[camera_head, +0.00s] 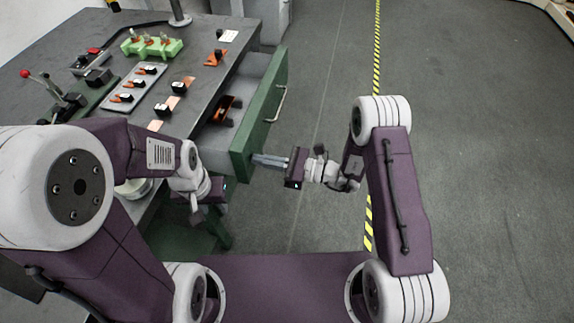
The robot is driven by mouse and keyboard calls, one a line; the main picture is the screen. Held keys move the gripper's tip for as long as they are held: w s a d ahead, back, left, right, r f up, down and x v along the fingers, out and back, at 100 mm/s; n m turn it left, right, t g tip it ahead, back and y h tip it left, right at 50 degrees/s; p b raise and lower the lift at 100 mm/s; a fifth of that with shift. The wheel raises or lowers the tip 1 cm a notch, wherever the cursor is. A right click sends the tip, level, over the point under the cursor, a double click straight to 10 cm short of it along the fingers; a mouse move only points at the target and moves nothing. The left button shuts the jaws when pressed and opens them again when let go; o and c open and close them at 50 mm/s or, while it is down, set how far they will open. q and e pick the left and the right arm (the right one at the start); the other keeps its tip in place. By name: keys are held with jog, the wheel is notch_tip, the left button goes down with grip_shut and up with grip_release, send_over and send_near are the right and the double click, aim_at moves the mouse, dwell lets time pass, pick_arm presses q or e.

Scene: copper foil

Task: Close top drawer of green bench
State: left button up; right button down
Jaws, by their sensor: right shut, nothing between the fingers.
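The green bench has a grey top (100,52) and a top drawer (264,117) that is pulled out. The drawer's green front faces right and carries a metal handle (281,103). An orange and black object (226,110) lies inside the drawer. My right gripper (258,160) is shut and empty, its fingertips at the near end of the drawer front; I cannot tell whether they touch it. My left gripper (195,209) is low beside the bench, near its front corner, and its fingers are not clear.
On the bench top are a green holder (152,46), a grey tray (134,87), several orange and black pieces and a red-knobbed lever device (46,88). Open grey floor (330,60) with a yellow-black stripe (376,50) lies to the right.

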jog(key=b+x, duration=0.2)
jog(key=x, duration=1.3)
jog(key=shift+w+a, duration=0.1)
jog(key=shift+a, duration=0.1)
jog(key=shift+r, duration=0.15)
jog(key=shift+r, duration=0.1)
jog(key=shift+w, duration=0.1)
